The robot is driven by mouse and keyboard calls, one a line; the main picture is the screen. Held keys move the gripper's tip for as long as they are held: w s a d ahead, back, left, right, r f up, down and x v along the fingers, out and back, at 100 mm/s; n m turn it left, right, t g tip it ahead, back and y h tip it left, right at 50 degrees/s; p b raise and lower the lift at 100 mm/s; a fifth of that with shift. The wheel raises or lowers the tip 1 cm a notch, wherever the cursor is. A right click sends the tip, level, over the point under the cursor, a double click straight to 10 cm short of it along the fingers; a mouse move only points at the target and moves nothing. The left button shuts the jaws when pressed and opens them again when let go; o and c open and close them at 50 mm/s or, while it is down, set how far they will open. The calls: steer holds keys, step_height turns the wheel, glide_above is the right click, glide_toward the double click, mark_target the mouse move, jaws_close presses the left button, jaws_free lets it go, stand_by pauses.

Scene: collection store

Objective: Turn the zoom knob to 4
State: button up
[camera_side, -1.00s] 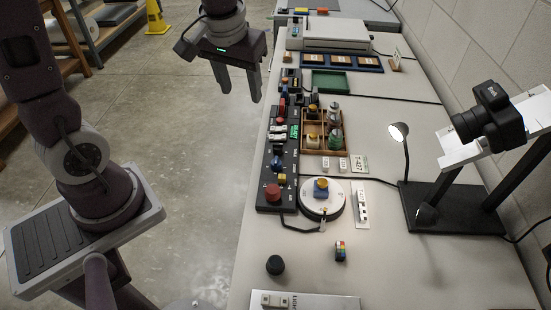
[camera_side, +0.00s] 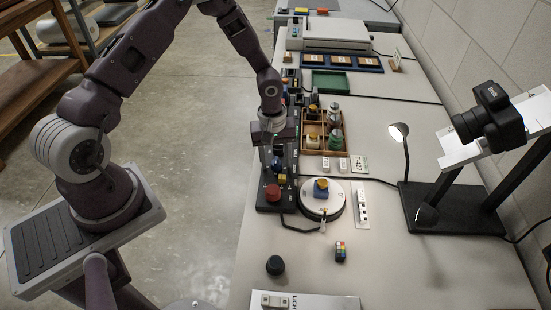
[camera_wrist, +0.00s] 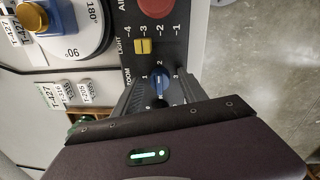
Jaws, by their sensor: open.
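The zoom knob (camera_wrist: 158,90) is a blue knob on the black control panel (camera_wrist: 190,25), with the word ZOOM beside it and a dial of numbers around it. In the wrist view it seems to point towards the 2; the 1 and 3 are readable to either side. The 4 is not clearly visible. My gripper (camera_wrist: 161,88) is open, with one finger on each side of the knob; I cannot tell whether they touch it. In the side view my gripper (camera_side: 279,165) is low over the panel and partly hides the knob.
The yellow LIGHT control (camera_wrist: 143,46) and the red button (camera_side: 272,192) are close by on the panel. A white turntable (camera_side: 321,210) with a blue and yellow object stands right of it. A wooden tray (camera_side: 313,145) with weights is behind, and a camera stand (camera_side: 450,210) at right.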

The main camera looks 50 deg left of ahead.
steer(key=shift+c, duration=0.2)
jaws_close()
